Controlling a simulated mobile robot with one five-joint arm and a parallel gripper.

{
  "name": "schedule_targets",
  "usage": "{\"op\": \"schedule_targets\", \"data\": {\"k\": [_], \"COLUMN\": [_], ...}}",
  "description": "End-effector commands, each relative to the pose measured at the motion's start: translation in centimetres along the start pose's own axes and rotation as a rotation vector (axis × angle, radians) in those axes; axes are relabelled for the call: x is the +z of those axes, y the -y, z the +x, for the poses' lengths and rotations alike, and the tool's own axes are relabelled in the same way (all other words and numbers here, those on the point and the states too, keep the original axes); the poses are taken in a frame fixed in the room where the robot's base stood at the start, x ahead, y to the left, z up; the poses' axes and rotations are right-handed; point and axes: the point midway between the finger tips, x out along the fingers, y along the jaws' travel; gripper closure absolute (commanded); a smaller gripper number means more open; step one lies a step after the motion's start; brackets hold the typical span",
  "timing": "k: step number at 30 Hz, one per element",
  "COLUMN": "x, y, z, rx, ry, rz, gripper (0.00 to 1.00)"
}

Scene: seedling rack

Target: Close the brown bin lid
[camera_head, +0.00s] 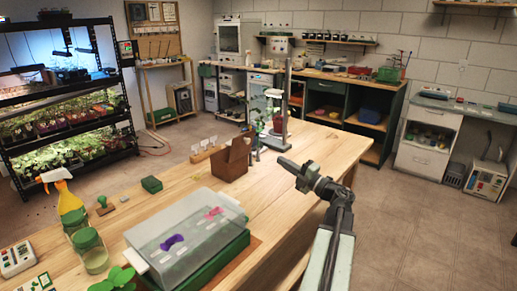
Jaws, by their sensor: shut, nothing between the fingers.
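The brown bin (228,169) stands on the wooden bench, near its middle. Its brown lid (239,150) looks raised and tilted at the right of the bin; how far it is open is hard to tell at this size. My gripper (281,160) is shut and empty.
A clear-lidded green tray (190,236) sits in front of the bin. A plant on a stand (277,124) is behind it. A spray bottle (70,205) and jars (92,250) stand at left. Bare bench (190,180) lies left of the bin.

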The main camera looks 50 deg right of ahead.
Motion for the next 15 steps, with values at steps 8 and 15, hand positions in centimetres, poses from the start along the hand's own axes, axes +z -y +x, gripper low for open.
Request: {"op": "schedule_targets", "data": {"k": [8, 15], "x": [-0.8, -1.3], "y": [-0.1, 0.1], "z": [6.3, 11.7], "rx": [0.000, 0.000], "ry": [-0.019, -0.024], "rz": [0.004, 0.005], "gripper": [1.00, 1.00]}}
